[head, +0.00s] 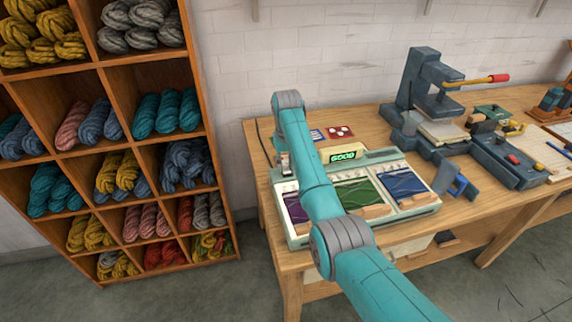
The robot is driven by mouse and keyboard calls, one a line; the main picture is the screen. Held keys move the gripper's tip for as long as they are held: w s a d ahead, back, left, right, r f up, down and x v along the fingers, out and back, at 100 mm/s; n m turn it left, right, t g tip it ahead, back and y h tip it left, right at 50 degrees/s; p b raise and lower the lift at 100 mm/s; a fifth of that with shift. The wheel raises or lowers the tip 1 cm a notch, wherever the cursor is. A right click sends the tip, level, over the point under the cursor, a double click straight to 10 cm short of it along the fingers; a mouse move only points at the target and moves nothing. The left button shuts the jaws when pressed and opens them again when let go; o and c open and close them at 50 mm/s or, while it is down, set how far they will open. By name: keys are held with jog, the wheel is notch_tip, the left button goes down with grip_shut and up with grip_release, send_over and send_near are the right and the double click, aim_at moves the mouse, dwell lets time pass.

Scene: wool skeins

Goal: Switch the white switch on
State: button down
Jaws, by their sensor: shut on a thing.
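A pale green-grey machine (432,206) with purple, green and blue panels stands on the wooden table. Its small display (343,155) is lit with green characters. My arm reaches over the machine, and my gripper (283,168) points down at its back left corner. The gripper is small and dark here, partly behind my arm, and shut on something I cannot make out. I cannot pick out the white switch. My arm covers part of the machine's left side.
The wooden table (268,243) runs right. A dark press (425,85) with a red-tipped lever and a dark blue tool (505,160) stand right of the machine. A red card (340,132) lies behind it. A wooden shelf (222,190) full of wool skeins stands at left.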

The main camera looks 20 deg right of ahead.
aim_at(286, 169)
dwell(0.4)
jog(key=c, duration=0.9)
grip_release()
jog(key=shift+r, duration=3.75)
jog(key=shift+s, duration=0.1)
